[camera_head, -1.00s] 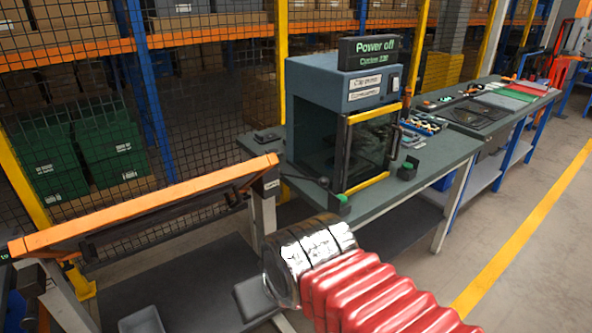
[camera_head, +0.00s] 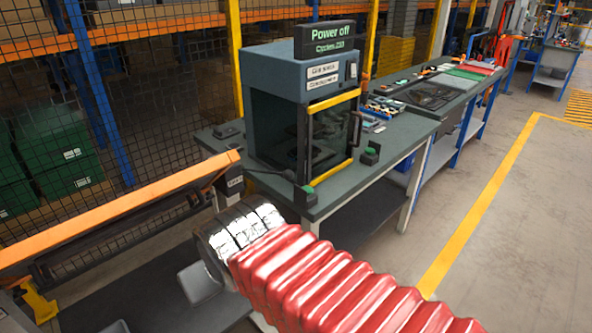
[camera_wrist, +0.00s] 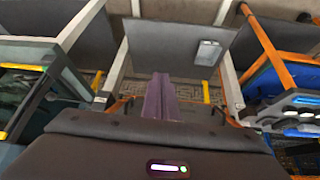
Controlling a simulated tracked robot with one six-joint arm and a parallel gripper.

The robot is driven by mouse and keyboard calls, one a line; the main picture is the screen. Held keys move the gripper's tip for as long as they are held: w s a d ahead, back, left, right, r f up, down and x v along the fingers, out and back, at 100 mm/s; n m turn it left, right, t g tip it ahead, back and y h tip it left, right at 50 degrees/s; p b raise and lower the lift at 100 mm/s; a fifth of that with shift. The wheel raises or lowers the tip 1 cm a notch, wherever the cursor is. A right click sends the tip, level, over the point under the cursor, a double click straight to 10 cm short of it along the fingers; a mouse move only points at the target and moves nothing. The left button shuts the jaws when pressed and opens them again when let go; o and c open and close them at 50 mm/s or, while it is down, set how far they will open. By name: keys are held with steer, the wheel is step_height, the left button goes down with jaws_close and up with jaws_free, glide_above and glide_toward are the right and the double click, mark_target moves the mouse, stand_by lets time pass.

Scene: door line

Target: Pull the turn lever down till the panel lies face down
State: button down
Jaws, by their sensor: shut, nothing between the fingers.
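The panel (camera_head: 120,212) is a long, orange-edged frame at the left of the head view, held tilted by a post. A thin dark lever with a round black knob (camera_head: 288,175) seems to reach right from its end; I cannot tell for sure that it is the turn lever. My gripper (camera_wrist: 158,78) shows in the wrist view as two purple-grey fingers pressed together, with nothing between them. They point over the floor and touch nothing that I can see. In the head view my silver wrist and red sleeve hide the area below the panel's right end.
A blue-grey machine (camera_head: 300,100) reading "Power off" stands on a green-topped bench (camera_head: 385,155) right of the panel. Wire mesh fencing (camera_head: 130,110) runs behind. Open floor (camera_head: 490,250) is at the right.

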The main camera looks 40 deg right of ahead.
steer(key=w+d+r+m+t+h, duration=0.1)
steer(key=w+d+r+t+h, duration=0.15)
steer(key=w+d, duration=0.85)
steer(key=w+d+r+m+t+h, duration=0.15)
steer(key=w+d+t+h, duration=0.35)
steer(key=d, duration=1)
steer(key=w+d+f+t+y, duration=0.2)
steer(key=d+y, duration=0.2)
steer(key=d, duration=0.3)
steer(key=s+d+f+t+y, duration=0.2)
steer(key=s+d+t+y, duration=0.1)
steer(key=s, duration=0.4)
steer(key=shift+s+d+f+t, duration=0.3)
steer(key=shift+d+t, duration=0.1)
steer(key=shift+t, duration=0.15)
steer(key=shift+w+n+y, duration=0.1)
steer(key=shift+n+y, duration=0.15)
steer(key=w+f, duration=0.2)
steer(key=w, duration=0.7)
steer(key=shift+a+f, duration=0.2)
